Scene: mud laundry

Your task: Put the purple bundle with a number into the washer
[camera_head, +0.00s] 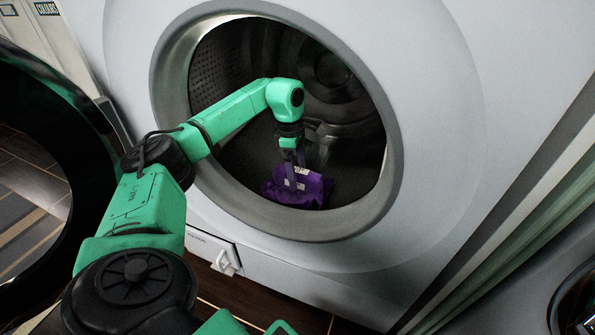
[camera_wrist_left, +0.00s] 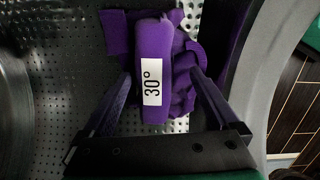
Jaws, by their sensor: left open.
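The purple bundle (camera_head: 312,190) lies low inside the drum of the washer (camera_head: 440,120), just behind the lower rim of the opening. In the left wrist view the bundle (camera_wrist_left: 152,70) carries a white label reading 30° and rests against the perforated drum metal. My left arm reaches in through the round opening. My left gripper (camera_head: 294,178) is open, pointing down at the bundle. In the left wrist view its fingers (camera_wrist_left: 160,80) stand apart on either side of the bundle's lower part. I cannot tell whether they touch it. My right gripper is not in view.
The washer's dark round door (camera_head: 40,90) stands open at the left. The grey rim (camera_head: 340,225) surrounds the opening close below my arm. A small open flap (camera_head: 225,262) is low on the washer front. Brown tiled floor (camera_head: 265,300) shows below.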

